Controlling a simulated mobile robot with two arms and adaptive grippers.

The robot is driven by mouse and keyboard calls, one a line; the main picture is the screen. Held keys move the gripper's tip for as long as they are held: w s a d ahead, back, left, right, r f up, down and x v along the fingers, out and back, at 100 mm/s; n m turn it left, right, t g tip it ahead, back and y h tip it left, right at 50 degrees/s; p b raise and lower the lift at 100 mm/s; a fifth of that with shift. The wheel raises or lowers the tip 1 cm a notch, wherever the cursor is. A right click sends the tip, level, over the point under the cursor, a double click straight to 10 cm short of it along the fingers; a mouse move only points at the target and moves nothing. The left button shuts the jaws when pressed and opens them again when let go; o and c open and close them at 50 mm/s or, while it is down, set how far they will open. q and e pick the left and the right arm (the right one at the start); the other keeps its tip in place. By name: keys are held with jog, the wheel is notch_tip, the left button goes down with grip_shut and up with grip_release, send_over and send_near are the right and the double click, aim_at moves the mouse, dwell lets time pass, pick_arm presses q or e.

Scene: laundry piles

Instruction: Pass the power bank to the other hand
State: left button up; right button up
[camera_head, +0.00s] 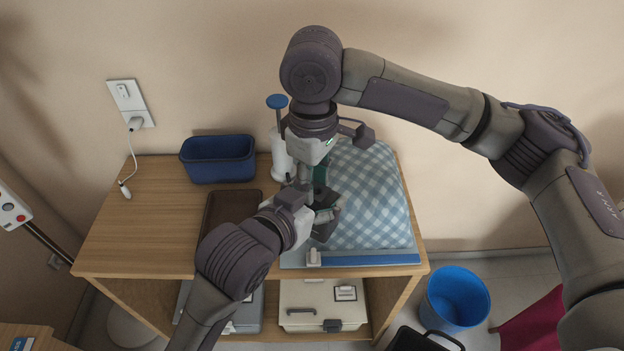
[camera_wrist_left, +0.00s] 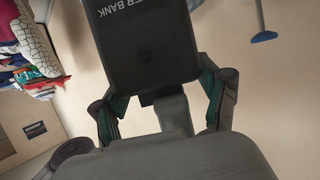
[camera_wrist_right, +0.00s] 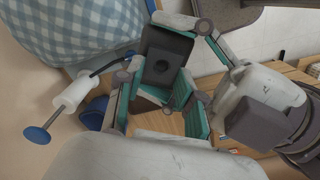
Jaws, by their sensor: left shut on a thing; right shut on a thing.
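The dark power bank (camera_wrist_left: 145,40), with white "BANK" lettering, fills the top middle of the left wrist view. My left gripper (camera_wrist_left: 160,88) is shut on it, one finger on each side. In the right wrist view the power bank (camera_wrist_right: 165,62) shows its dark face with a round mark between the teal-padded fingers of my right gripper (camera_wrist_right: 158,88), which is also shut on it. In the head view my left gripper (camera_head: 324,210) meets my right gripper (camera_head: 318,185), which comes from above. The power bank is largely hidden there by both grippers.
The wooden table (camera_head: 140,220) lies below, with a blue bin (camera_head: 218,159), a brown tray (camera_head: 222,212), a white pump with a blue top (camera_head: 279,152) and a blue checked cushion (camera_head: 372,200) close to the grippers. A blue bucket (camera_head: 457,297) stands on the floor at right.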

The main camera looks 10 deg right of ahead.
pick_arm(q)
jog(key=o, duration=1.4)
